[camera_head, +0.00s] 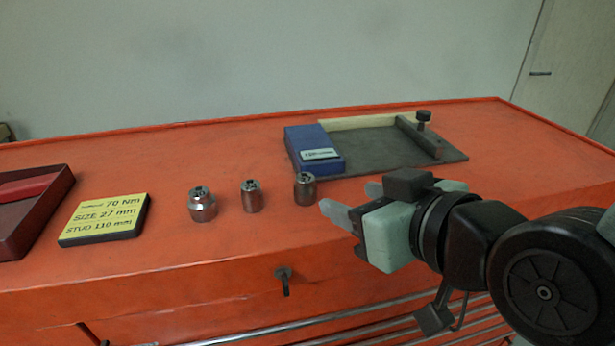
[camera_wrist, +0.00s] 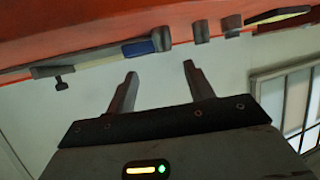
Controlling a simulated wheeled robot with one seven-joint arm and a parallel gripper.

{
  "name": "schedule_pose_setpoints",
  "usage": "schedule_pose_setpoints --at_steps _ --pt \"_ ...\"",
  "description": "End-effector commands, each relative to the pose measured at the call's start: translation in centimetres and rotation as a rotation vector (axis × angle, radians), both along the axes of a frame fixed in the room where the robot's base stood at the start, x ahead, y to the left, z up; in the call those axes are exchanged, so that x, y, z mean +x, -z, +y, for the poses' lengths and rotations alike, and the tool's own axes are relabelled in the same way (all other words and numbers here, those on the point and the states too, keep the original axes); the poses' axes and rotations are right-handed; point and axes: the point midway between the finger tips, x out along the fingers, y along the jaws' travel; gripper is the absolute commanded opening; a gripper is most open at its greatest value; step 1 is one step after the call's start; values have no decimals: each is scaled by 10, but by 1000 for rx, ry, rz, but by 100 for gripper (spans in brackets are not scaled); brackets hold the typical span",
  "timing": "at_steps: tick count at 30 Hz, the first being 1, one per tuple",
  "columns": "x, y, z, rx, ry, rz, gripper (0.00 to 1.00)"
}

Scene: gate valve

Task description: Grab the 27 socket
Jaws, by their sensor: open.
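Three metal sockets stand upright in a row on the orange cabinet top: a wide left socket (camera_head: 202,205), a slimmer middle socket (camera_head: 251,196) and a right socket (camera_head: 305,189). No size mark is readable on them, so I cannot tell which is the 27. My gripper (camera_head: 346,197) is open and empty, just right of the right socket, apparently apart from it. In the wrist view the open fingers (camera_wrist: 160,69) have nothing between them. The sockets appear along the top edge there, the nearest one (camera_wrist: 162,39) beyond the fingertips.
A yellow sign (camera_head: 104,216) reads 70 Nm, size 27 mm, stud 110 mm. A dark red tray (camera_head: 45,208) is at the left. A blue block (camera_head: 314,147) and a grey plate (camera_head: 375,149) with a knobbed clamp (camera_head: 422,135) lie behind my gripper. The cabinet's front edge is near.

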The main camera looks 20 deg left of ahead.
Motion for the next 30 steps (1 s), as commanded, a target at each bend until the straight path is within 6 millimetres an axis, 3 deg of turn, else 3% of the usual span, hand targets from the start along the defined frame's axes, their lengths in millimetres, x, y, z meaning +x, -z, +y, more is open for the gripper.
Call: schedule_pose_setpoints --at_steps 20,30 --pt "15 5 18 -3 -1 4 53" --pt "44 27 50 1 -1 1 53"
